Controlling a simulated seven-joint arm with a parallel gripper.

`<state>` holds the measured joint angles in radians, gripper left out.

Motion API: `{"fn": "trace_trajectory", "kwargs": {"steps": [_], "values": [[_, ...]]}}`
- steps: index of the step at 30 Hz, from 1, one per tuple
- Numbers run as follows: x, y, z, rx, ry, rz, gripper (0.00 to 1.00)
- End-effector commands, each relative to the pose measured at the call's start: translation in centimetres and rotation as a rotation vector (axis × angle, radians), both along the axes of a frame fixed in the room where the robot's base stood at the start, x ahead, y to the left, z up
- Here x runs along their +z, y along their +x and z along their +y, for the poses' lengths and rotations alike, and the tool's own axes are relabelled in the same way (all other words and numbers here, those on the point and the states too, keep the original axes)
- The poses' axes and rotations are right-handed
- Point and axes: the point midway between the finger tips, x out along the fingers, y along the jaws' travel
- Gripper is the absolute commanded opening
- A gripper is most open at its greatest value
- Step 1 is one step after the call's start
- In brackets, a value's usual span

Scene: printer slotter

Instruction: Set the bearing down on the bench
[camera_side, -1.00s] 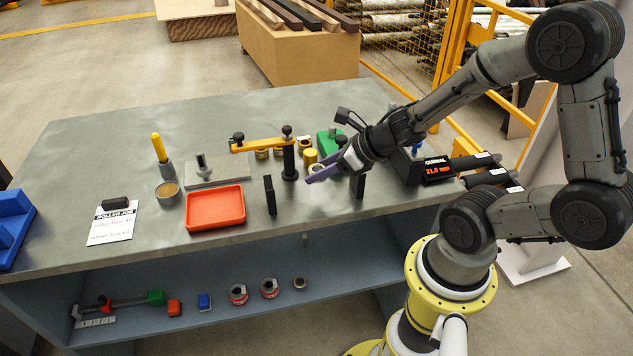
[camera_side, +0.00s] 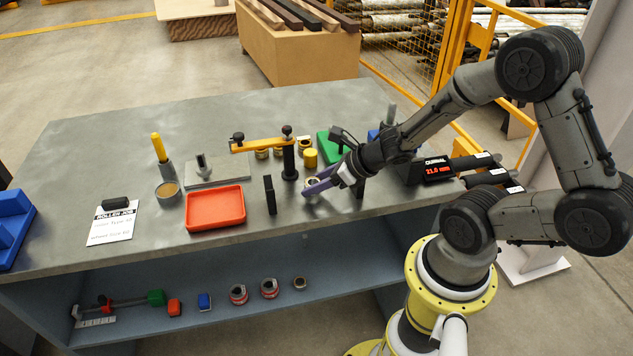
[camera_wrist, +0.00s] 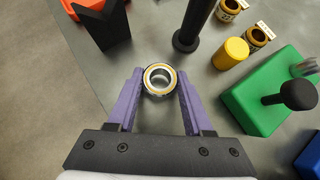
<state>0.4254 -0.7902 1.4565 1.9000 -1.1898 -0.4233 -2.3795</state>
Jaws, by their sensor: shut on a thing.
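My gripper (camera_side: 312,189) has purple fingers and is low over the front part of the grey bench (camera_side: 240,250), between two black uprights. In the wrist view, my gripper (camera_wrist: 160,84) has its fingers on both sides of the bearing (camera_wrist: 158,70), a ring with a bright rim and an open centre, and is shut on it. In the side view the bearing (camera_side: 311,183) is small and partly hidden by the fingers. It is at or just above the bench top; I cannot tell whether it touches.
A black upright (camera_side: 270,195) stands left of my gripper. A black post (camera_side: 289,160) carries a yellow arm behind it. A yellow cylinder (camera_side: 310,158) and a green block (camera_side: 329,145) are close behind. A red tray (camera_side: 215,208) lies further left. Bare bench surrounds the bearing.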

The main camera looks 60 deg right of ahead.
Motion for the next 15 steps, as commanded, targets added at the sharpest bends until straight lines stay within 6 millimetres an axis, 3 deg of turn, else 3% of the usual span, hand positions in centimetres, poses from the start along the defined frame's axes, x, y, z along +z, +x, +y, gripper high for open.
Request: {"fn": "trace_trajectory", "kwargs": {"steps": [14,15], "values": [[-1.0,0.04,-0.01,0.001,0.0,-0.002,0.0],[-1.03,0.01,0.0,0.0,0.0,-0.001,0.58]]}}
